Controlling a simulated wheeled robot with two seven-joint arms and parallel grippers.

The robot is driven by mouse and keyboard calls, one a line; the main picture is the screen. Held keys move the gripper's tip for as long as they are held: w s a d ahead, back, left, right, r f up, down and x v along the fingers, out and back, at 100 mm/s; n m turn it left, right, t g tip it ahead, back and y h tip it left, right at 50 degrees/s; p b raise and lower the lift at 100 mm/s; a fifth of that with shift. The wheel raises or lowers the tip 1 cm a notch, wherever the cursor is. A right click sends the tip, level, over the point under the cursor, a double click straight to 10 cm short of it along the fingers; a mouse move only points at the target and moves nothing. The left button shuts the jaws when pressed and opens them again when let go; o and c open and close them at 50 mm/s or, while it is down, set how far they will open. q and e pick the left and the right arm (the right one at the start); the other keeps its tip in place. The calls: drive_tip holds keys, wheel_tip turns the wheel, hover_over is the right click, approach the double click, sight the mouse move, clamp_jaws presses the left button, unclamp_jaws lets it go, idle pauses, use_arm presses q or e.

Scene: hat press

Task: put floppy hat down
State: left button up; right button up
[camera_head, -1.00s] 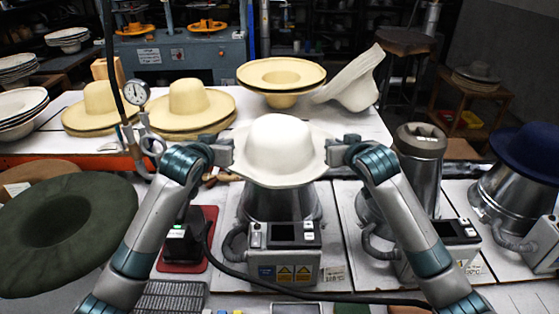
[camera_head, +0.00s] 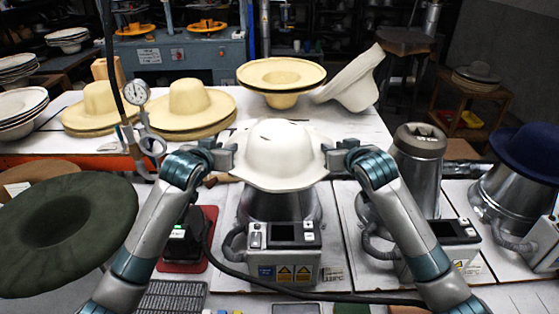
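The white floppy hat (camera_head: 279,158) is crown up, tilted so its crown leans away from the front. It is over the middle press machine (camera_head: 284,252), whose metal cylinder shows below the brim. I cannot tell whether the hat touches the cylinder. My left gripper (camera_head: 228,157) is at the left edge of the brim and my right gripper (camera_head: 331,157) is at the right edge. Both look shut on the brim, with the hat held between them.
A bare metal press form (camera_head: 418,165) stands to the right, and one with a navy hat (camera_head: 530,150) is further right. A green hat (camera_head: 65,230) is at the left. Cream hats (camera_head: 190,105) lie on the white table (camera_head: 350,125) behind. A black hose (camera_head: 270,285) runs across the front.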

use_arm(q)
drive_tip(key=v, duration=1.1)
drive_tip(key=shift+s+r, duration=0.15)
drive_tip(key=shift+s, duration=0.15)
drive_tip(key=shift+a, duration=0.1)
use_arm(e)
drive_tip(key=shift+s, duration=0.1)
drive_tip(key=v, duration=1.2)
use_arm(q)
drive_tip(key=shift+s, duration=0.1)
